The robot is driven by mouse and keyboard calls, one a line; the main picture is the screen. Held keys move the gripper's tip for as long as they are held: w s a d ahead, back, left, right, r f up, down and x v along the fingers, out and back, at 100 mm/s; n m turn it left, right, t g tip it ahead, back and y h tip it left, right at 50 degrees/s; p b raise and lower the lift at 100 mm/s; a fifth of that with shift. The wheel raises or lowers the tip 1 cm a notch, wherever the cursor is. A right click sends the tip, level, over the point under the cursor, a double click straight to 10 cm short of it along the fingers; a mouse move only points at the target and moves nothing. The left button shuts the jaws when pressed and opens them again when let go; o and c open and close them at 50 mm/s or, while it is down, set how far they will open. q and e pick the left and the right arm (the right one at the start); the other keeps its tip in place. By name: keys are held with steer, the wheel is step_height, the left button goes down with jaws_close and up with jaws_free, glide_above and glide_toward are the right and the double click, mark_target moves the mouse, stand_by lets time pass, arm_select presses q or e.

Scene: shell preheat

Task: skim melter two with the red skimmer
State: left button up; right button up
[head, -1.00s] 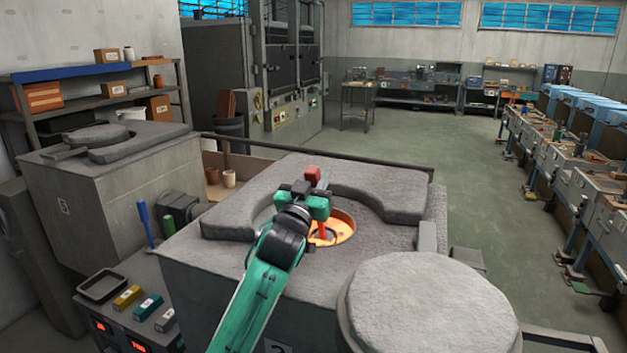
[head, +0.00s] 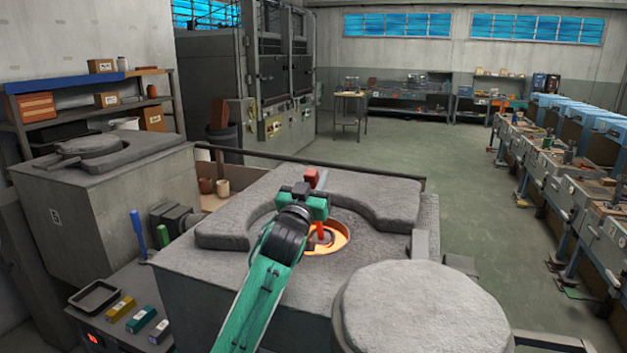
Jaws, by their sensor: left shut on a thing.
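Melter two (head: 196,290) stands in front of me, its thick grey top open around a round well of glowing orange melt (head: 338,240). My left gripper (head: 316,205) is over the well, shut on the red skimmer (head: 311,176). The skimmer's red top end sticks up above the gripper, and an orange-red lower part goes down to the melt. Its lowest end is hidden, so I cannot tell how deep it is. My green and black left arm covers the near left part of the well. My right gripper is not in view.
A round grey lid (head: 425,310) lies at the front right. At the left are a blue-handled tool (head: 138,232), a green-handled one (head: 163,236), a dark tray (head: 96,297) and coloured ingots (head: 141,319). Another closed melter (head: 120,195) stands behind them. Open floor lies right.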

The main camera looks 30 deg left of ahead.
arm_select(q)
steer(key=shift+a, duration=0.2)
steer(key=shift+a+f, duration=0.1)
steer(key=shift+a, duration=0.35)
steer(key=shift+s+a+f, duration=0.15)
steer(key=shift+a, duration=1.15)
steer(key=shift+s+f, duration=0.1)
steer(key=s, duration=0.3)
steer(key=s+p, duration=0.1)
steer(key=s, duration=0.1)
steer(key=shift+s+d+f, duration=0.15)
steer(key=shift+s+f, duration=0.05)
steer(key=shift+s, duration=0.2)
steer(key=shift+w+d, duration=0.1)
